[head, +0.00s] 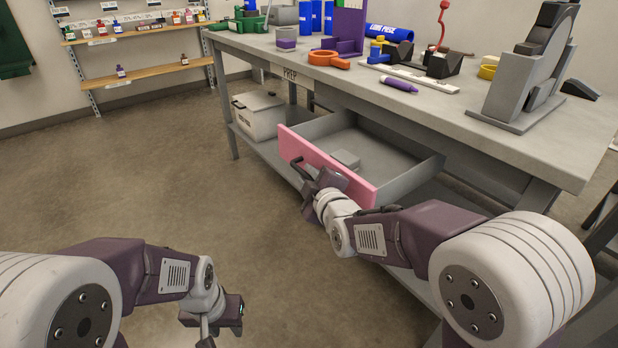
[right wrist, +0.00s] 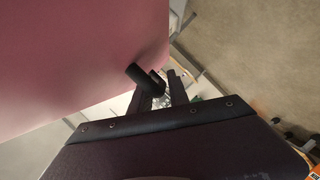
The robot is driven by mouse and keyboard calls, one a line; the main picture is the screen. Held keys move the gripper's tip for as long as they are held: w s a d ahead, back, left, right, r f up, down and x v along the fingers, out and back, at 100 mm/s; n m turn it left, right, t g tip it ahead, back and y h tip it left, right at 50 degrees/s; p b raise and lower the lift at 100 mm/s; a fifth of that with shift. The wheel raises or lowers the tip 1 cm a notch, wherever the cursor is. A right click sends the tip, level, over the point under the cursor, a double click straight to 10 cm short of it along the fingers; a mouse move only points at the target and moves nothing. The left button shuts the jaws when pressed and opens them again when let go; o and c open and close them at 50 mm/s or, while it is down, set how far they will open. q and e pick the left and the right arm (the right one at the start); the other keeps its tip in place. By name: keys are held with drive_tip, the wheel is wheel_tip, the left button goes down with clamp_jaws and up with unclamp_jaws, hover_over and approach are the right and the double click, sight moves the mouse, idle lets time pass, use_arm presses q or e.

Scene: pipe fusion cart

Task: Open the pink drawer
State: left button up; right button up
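The pink drawer front (head: 330,170) is under the workbench. The drawer stands pulled well out, and its grey inside shows with a small grey block (head: 345,158) in it. My right gripper (head: 308,178) is at the outer side of the pink front. In the right wrist view, the pink front (right wrist: 75,60) fills the upper left, and the dark handle (right wrist: 138,75) lies between my right gripper's fingers (right wrist: 162,90), which look closed on it. Part of the handle is hidden. My left gripper (head: 212,322) is low over the floor, away from the drawer; its fingers are partly hidden.
The workbench (head: 440,105) carries pipes, clamps and tools. A lidded white bin (head: 258,115) stands on the lower shelf, left of the drawer. A wall shelf (head: 140,75) with small bottles is at the back left. The floor (head: 150,180) in front of the drawer is clear.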

drive_tip(key=p+v, duration=0.3)
drive_tip(key=v, duration=0.6)
